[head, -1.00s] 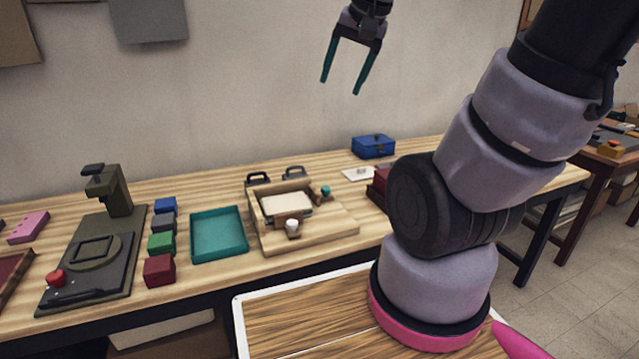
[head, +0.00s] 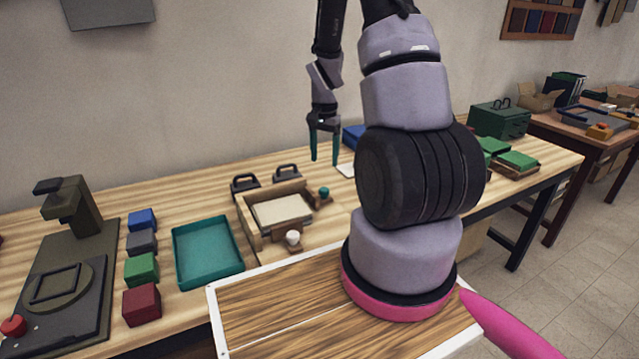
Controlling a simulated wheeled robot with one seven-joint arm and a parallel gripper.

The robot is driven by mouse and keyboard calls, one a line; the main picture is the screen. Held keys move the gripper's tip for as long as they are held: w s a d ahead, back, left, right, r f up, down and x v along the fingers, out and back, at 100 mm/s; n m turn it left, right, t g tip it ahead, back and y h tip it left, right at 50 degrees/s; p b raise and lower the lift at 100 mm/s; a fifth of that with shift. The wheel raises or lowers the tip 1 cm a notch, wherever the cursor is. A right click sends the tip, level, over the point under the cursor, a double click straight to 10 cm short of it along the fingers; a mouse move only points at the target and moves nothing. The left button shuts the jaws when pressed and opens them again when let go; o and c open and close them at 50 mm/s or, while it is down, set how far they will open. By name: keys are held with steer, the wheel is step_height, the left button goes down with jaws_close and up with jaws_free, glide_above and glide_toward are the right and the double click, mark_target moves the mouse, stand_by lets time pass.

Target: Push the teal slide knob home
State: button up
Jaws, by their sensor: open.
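The teal knob (head: 324,192) sits at the right side of a light wooden fixture (head: 265,236) on the workbench. The fixture holds a pale rectangular block or pad (head: 282,210) in its recess. A second, white knob (head: 293,238) stands at its front edge. My gripper (head: 324,160) is open and empty, pointing down, above and behind the teal knob in the picture. It appears apart from the knob, with nothing between its teal fingers. My arm hides the bench to the right of the fixture.
A teal tray (head: 207,252) lies left of the fixture, beside a column of coloured blocks (head: 141,268) and a dark olive press (head: 70,235). Two black handles (head: 287,171) stand behind the fixture. A blue box (head: 353,137) is partly hidden behind my arm.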

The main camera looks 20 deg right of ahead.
mark_target(324, 189)
step_height(324, 189, down, 10)
steer(key=shift+f, duration=0.25)
stand_by(0.3)
jaws_close()
stand_by(1.3)
